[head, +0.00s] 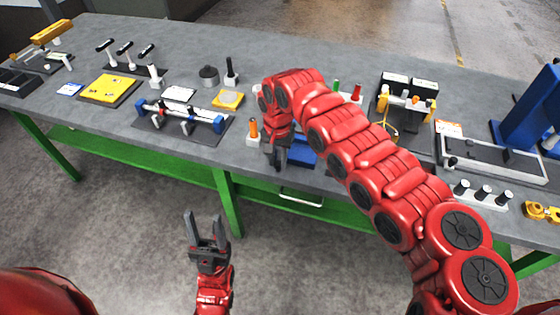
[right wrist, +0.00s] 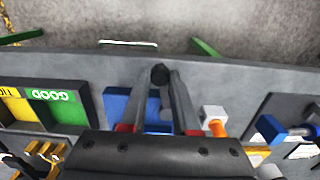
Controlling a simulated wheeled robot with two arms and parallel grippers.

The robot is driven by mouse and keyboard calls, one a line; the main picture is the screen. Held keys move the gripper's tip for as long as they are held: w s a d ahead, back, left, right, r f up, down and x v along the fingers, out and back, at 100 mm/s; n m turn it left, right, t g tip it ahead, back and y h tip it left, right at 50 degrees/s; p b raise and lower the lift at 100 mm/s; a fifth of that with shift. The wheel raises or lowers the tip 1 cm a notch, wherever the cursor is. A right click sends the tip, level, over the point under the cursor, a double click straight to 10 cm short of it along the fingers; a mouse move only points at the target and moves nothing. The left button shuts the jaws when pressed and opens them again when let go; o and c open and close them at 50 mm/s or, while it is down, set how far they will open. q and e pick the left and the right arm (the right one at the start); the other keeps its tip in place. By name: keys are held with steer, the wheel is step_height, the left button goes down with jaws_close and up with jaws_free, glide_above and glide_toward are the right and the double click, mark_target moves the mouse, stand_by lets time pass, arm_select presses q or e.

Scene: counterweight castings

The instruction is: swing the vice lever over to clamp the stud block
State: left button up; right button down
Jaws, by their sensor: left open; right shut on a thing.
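My right gripper (head: 279,160) reaches down at the front edge of the bench, beside a blue vice (head: 301,150). In the right wrist view its fingers (right wrist: 160,85) are shut on the vice lever, whose black knob (right wrist: 160,74) shows between the fingertips. The blue vice body (right wrist: 128,106) shows left of and between the fingers. The lever's shaft is mostly hidden by the gripper, and I cannot make out the stud block. My left gripper (head: 206,232) is open and empty, in front of the bench and lower than its top.
A white block with an orange peg (head: 253,131) stands close left of my right gripper. Farther left is a blue-ended rail fixture (head: 181,121). A grey tray (head: 492,158) lies to the right. The green bench frame (head: 228,200) is behind my left gripper.

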steer(key=shift+w+a+m, duration=0.15)
steer(key=shift+a+m, duration=0.1)
steer(key=shift+m, duration=0.15)
steer(key=shift+r, duration=0.1)
steer(key=c, duration=0.7)
jaws_free()
steer(key=shift+a, duration=0.1)
steer(key=shift+o, duration=0.2)
steer(key=shift+r+b, duration=0.4)
steer(key=shift+b, duration=0.1)
step_height(320, 180, up, 16)
steer(key=shift+r+b, duration=0.25)
steer(key=shift+b, duration=0.05)
